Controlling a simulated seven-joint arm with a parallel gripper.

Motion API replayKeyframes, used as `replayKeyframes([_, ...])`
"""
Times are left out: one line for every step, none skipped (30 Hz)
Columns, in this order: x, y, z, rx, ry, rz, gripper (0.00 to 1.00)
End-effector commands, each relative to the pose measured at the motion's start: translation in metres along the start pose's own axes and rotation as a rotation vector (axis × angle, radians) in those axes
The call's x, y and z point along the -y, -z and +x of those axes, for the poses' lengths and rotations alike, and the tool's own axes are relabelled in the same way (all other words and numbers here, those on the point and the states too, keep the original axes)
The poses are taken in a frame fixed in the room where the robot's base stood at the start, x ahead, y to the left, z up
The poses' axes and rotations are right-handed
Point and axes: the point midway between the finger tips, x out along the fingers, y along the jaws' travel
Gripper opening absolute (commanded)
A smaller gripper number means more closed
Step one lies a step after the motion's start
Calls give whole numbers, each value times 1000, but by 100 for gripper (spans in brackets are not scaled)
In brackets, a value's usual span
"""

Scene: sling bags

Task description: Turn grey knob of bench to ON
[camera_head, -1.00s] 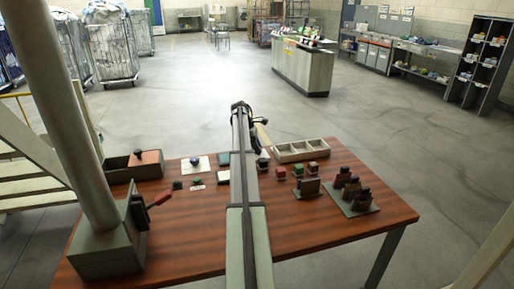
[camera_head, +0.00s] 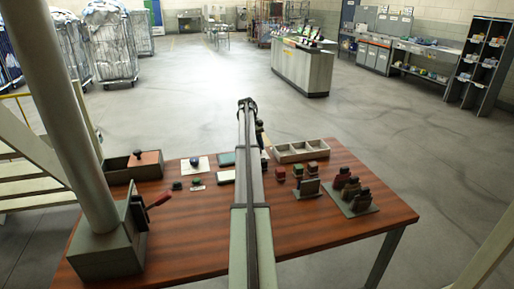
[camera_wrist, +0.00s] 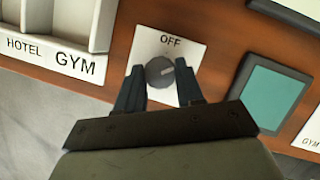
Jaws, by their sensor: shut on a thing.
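The grey knob (camera_wrist: 157,72) sits on a white plate (camera_wrist: 190,51) in the wrist view. The word OFF is printed on the plate above the knob. A light mark on the knob points to the right and slightly up, not straight at OFF. My gripper (camera_wrist: 160,78) has one dark finger on each side of the knob and is shut on it. No ON label is visible; the lower part of the plate is hidden by the gripper. In the head view, my arm hides the knob and its plate.
A pale compartment tray (camera_head: 299,158) labelled HOTEL and GYM lies to one side of the knob plate. A teal pad (camera_wrist: 267,93) lies on the other side. The wooden bench (camera_head: 310,228) holds several stamps, and its front middle is clear.

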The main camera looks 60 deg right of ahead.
Motion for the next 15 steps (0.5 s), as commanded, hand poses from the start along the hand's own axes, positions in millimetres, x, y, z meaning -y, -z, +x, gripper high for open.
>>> replayKeyframes([0,1,0,-1,8,15,6])
replayKeyframes([-1,1,0,-1,11,25,6])
replayKeyframes([-1,1,0,-1,15,36,6])
replayKeyframes([-1,1,0,-2,18,43,6])
replayKeyframes([-1,1,0,-2,21,50,6])
replayKeyframes([-1,0,0,-2,24,57,6])
replayKeyframes([-1,0,0,-2,26,61,6])
replayKeyframes([-1,0,0,-2,27,65,6])
replayKeyframes([-1,1,0,-2,29,68,6])
replayKeyframes([-1,1,0,-3,30,70,6])
replayKeyframes([-1,1,0,-3,31,72,6])
replayKeyframes([-1,1,0,-3,31,74,6])
replayKeyframes([-1,1,0,-3,31,74,6])
replayKeyframes([-1,0,0,-3,32,75,6])
replayKeyframes([-1,1,0,-3,32,75,6])
